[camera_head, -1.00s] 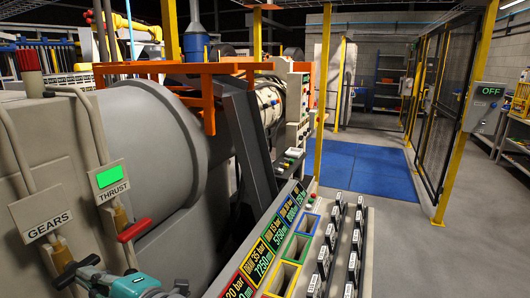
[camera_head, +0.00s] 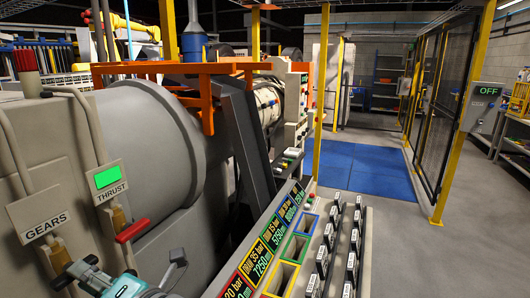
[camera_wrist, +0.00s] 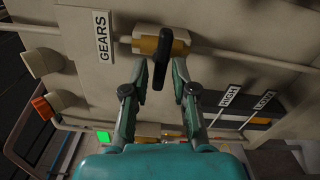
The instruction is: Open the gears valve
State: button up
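The gears valve has a brass body (camera_head: 60,260) and a black handle (camera_head: 78,267), below the white GEARS sign (camera_head: 43,222) at the lower left of the head view. In the wrist view, the brass body (camera_wrist: 178,42) lies on a pale pipe beside the GEARS sign (camera_wrist: 102,37), and the black handle (camera_wrist: 161,62) points toward my gripper. My gripper (camera_wrist: 160,66) is open, with one finger on each side of the handle and a visible gap to each. Depth and contact are unclear. In the head view my teal gripper (camera_head: 122,287) is partly cut off at the bottom edge.
The thrust valve's red handle (camera_head: 132,230) is close by on the right, under a green-lit THRUST sign (camera_head: 107,182). A sloping panel with coloured pressure labels (camera_head: 262,258) stands right of the arm. The floor (camera_head: 420,260) at the right is clear.

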jog(key=shift+v, duration=3)
jog(key=v, duration=0.7)
jog(key=shift+d, duration=0.25)
jog(key=shift+a+f, duration=0.1)
jog(key=shift+f, duration=0.05)
grip_shut()
jog(key=w+a+f+m, duration=0.1)
jog(key=w+a+m, duration=0.2)
jog(key=a+m, duration=0.3)
jog(key=w+a+f+m, duration=0.1)
jog(key=w+a+m, duration=0.3)
jog(key=m, duration=1)
jog(key=shift+a, duration=0.85)
jog(key=shift+f, duration=0.15)
